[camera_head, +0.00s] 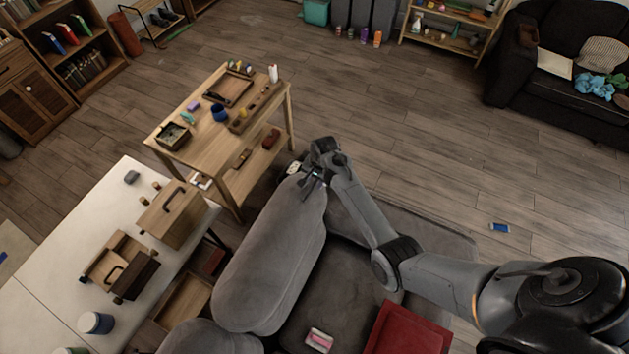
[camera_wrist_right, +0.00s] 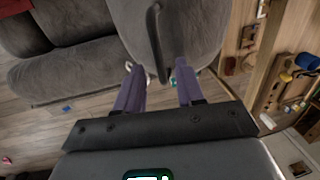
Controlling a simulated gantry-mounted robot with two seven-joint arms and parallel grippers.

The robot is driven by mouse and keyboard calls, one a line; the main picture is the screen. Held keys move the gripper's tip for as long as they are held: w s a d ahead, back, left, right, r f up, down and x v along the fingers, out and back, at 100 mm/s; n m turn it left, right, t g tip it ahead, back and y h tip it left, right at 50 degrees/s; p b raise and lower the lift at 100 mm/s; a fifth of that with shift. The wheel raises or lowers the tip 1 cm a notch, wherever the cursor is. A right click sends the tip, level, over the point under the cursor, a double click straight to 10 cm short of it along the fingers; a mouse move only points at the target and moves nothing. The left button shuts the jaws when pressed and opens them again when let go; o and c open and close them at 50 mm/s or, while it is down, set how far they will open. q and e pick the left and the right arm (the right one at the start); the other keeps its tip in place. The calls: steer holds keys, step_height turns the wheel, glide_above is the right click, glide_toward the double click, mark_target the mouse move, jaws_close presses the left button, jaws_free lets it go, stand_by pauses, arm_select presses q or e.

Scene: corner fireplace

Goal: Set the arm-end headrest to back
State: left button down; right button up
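The arm-end headrest is a long, rounded grey cushion (camera_head: 272,255) along the back of the grey sofa in the head view. My right gripper (camera_head: 312,172) is at its far end. In the right wrist view, the grey cushion (camera_wrist_right: 190,35) fills the upper middle, with a dark curved strip (camera_wrist_right: 157,45) along it. The right gripper's two fingers (camera_wrist_right: 157,85) are spread apart near the cushion's end, with part of that end between them. Whether they touch it is unclear. My left gripper is not in view.
The sofa seat (camera_head: 345,285) carries a red cushion (camera_head: 408,332) and a small pink-and-white item (camera_head: 319,340). A wooden side table (camera_head: 215,150) with small objects stands behind the headrest. A white table (camera_head: 60,260) is at left. The floor at right is mostly clear.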

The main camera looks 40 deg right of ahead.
steer(key=shift+f, duration=0.7)
jaws_close()
